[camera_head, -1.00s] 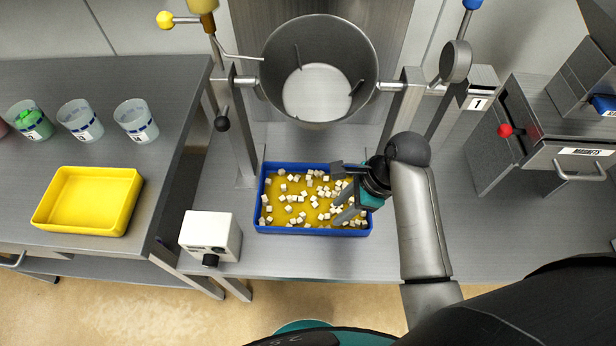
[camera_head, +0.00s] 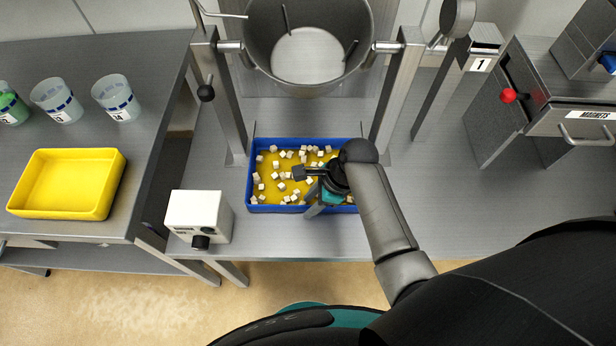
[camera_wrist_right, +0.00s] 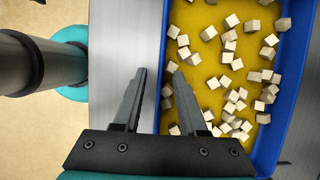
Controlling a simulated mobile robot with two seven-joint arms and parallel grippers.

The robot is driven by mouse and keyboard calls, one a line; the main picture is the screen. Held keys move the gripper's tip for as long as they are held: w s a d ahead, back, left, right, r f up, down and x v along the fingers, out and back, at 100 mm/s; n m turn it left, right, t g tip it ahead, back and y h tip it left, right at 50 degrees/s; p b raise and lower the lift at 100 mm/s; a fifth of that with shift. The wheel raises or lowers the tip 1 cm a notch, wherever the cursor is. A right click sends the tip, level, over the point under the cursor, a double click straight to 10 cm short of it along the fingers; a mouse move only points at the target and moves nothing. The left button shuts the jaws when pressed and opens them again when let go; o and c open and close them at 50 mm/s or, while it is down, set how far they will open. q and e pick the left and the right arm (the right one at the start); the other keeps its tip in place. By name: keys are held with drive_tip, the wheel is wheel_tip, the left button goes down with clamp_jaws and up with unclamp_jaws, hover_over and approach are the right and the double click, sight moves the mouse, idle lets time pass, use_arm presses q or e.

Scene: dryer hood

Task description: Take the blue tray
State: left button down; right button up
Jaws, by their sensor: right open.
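The blue tray (camera_head: 275,208) sits on the grey bench below the metal drum. It has a yellow bottom and many small white cubes in it. It also shows in the right wrist view (camera_wrist_right: 291,75). My right gripper (camera_head: 308,192) is over the tray's front part, near the middle of its front wall. In the right wrist view my right gripper (camera_wrist_right: 160,72) is open and empty, with its two fingers on either side of the tray's near wall. Whether they reach below the rim is unclear. My arm hides the tray's right part. My left gripper is out of view.
A white box with a knob (camera_head: 199,216) stands left of the tray. The drum (camera_head: 308,55) hangs behind it between metal posts. A yellow tray (camera_head: 67,183) and cups (camera_head: 117,98) are on the left table. A magnets drawer unit (camera_head: 545,105) stands right.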

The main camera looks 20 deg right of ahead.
drive_tip(key=shift+x, duration=0.95)
clamp_jaws()
idle(0.6)
drive_tip(key=shift+r, duration=0.2)
